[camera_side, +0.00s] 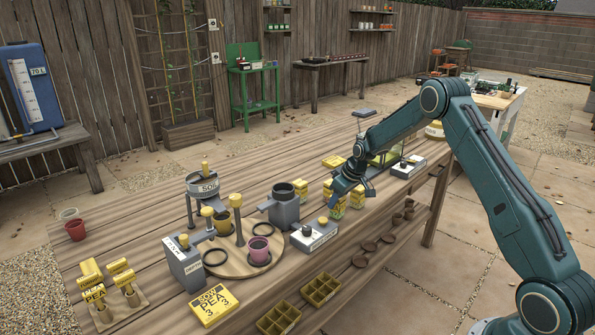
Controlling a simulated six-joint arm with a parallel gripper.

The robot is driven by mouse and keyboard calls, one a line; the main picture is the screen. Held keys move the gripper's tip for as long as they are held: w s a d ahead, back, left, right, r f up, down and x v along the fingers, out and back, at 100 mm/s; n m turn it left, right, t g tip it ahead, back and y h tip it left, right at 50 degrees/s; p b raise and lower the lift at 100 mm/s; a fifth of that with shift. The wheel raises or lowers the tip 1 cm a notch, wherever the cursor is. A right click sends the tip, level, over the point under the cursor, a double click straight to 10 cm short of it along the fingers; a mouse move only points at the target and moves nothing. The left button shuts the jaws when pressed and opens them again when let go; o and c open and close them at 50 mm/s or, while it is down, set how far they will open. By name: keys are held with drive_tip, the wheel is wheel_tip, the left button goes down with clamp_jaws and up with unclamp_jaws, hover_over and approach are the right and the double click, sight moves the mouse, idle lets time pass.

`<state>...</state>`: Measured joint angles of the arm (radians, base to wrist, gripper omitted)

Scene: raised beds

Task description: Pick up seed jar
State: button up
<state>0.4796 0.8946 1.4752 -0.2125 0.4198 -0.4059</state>
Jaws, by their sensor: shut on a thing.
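Several small yellow-and-green seed jars (357,200) stand close together on the wooden bench, right of its middle. My gripper (347,192) points down among them. Its jaws are shut on one seed jar (339,207), which shows only partly below the fingers. The jar looks upright. At this size I cannot tell whether its base touches the bench.
A grey pot (284,211) and a white-labelled box (314,236) stand just left of my gripper. A round wooden board (222,267) holds a pink pot (259,250).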

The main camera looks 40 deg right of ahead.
wheel_tip(320, 180, up, 19)
idle(0.5)
drive_tip(key=shift+w+r, duration=0.1)
idle(0.5)
drive_tip(key=w+a+r+m, duration=0.1)
drive_tip(key=w+a+r, duration=0.9)
drive_tip(key=a, duration=0.3)
drive_tip(key=shift+w+a+r, duration=0.2)
drive_tip(key=shift+a+r, duration=0.1)
drive_tip(key=shift+r, duration=0.05)
drive_tip(key=shift+f, duration=0.1)
wheel_tip(320, 180, down, 16)
drive_tip(key=shift+r, duration=0.2)
idle(0.6)
drive_tip(key=shift+f, duration=0.1)
